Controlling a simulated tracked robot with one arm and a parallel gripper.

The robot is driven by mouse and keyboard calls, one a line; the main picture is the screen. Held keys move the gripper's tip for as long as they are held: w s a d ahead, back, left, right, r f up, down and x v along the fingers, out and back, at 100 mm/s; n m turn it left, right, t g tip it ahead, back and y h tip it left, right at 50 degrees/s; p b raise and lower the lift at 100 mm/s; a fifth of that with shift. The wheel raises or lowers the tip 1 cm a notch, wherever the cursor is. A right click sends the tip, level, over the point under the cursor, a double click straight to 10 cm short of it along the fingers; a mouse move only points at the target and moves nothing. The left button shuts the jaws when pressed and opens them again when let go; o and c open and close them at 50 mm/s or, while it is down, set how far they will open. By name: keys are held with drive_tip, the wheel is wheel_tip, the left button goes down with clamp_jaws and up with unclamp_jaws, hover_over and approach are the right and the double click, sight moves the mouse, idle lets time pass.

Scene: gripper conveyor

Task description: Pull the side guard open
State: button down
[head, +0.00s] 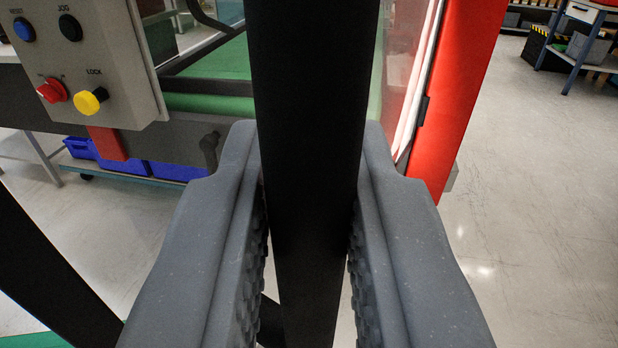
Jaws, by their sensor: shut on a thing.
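The side guard (458,85) has a red frame around a clear panel and stands behind and to the right of my gripper. A thick black bar (312,60) runs from the top edge down through the middle of the view. My gripper (310,150) has its two grey, ridged fingers on either side of this bar and is shut on it. The bar looks like a handle, but where it joins the guard is out of view. The bar hides part of the guard's opening and the machine behind it.
A grey control box (75,50) with blue, black, red and yellow buttons is at the upper left. A green conveyor belt (215,62) lies behind the bar. Blue bins (175,171) sit low at left. The floor (545,210) at right is clear, with a cart (585,55) farther back.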

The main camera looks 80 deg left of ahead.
sight(15, 30)
drive_tip(key=c, duration=1.5)
unclamp_jaws()
drive_tip(key=shift+w+a, duration=0.1)
drive_tip(key=shift+a, duration=0.15)
drive_tip(key=shift+o, duration=0.2)
drive_tip(key=shift+d, duration=0.25)
wheel_tip(15, 30, up, 3)
drive_tip(key=shift+r, duration=0.3)
drive_tip(key=shift+s+a+r+b, duration=0.15)
drive_tip(key=shift+s+a, duration=0.15)
drive_tip(key=shift+s, duration=0.55)
drive_tip(key=shift+s+a+f+b, duration=0.1)
drive_tip(key=shift+s+a+b, duration=0.15)
drive_tip(key=shift+s, duration=0.6)
drive_tip(key=shift+s+a+r+b, duration=0.1)
drive_tip(key=shift+s+a, duration=0.2)
drive_tip(key=shift+s, duration=0.55)
drive_tip(key=s+a+r, duration=0.1)
drive_tip(key=s+a, duration=0.2)
drive_tip(key=s, duration=0.7)
drive_tip(key=shift+a+p, duration=0.15)
drive_tip(key=shift+p, duration=0.2)
